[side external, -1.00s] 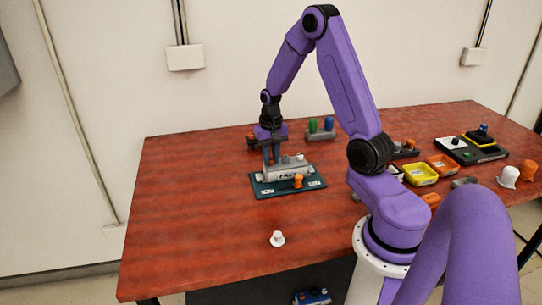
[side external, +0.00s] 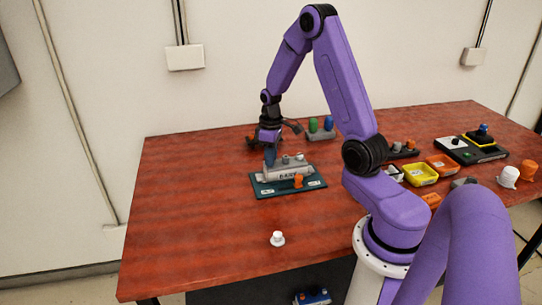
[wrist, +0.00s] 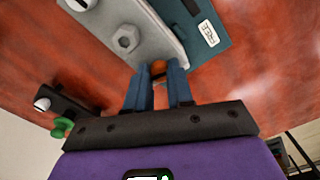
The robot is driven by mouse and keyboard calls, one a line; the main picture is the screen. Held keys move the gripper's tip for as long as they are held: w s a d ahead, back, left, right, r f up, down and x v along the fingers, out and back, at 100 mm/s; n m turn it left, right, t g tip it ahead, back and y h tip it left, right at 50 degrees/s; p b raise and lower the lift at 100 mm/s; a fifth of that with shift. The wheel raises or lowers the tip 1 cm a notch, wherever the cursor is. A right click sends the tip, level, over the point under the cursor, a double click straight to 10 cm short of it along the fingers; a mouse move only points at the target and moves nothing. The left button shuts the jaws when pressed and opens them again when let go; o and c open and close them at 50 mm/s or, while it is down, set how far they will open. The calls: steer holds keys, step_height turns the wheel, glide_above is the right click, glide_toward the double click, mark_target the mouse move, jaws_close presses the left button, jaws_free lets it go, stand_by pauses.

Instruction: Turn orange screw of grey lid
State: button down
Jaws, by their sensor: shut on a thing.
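The grey lid (side external: 290,173) sits on a dark teal base plate (side external: 262,189) on the red table. The lid also shows in the wrist view (wrist: 105,18), with a hex nut (wrist: 125,40) and a light round knob on top. The orange screw (wrist: 158,68) is at the lid's end, between my blue fingertips. My gripper (wrist: 159,88) points down and is shut on this screw. In the side view my gripper (side external: 270,156) is at the lid's left end, and its fingers hide the held screw. Another orange part (side external: 298,181) stands at the lid's front.
A block with green and blue knobs (side external: 320,134) stands behind the lid. A white cap (side external: 277,239) lies in front. A yellow bin (side external: 421,174), an orange bin (side external: 442,165) and a black panel (side external: 470,152) are at right. The table's left side is clear.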

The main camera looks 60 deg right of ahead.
steer(key=shift+n, duration=1.5)
steer(key=c, duration=1)
jaws_free()
steer(key=shift+r, duration=0.1)
step_height(320, 180, up, 17)
steer(key=shift+r, duration=0.15)
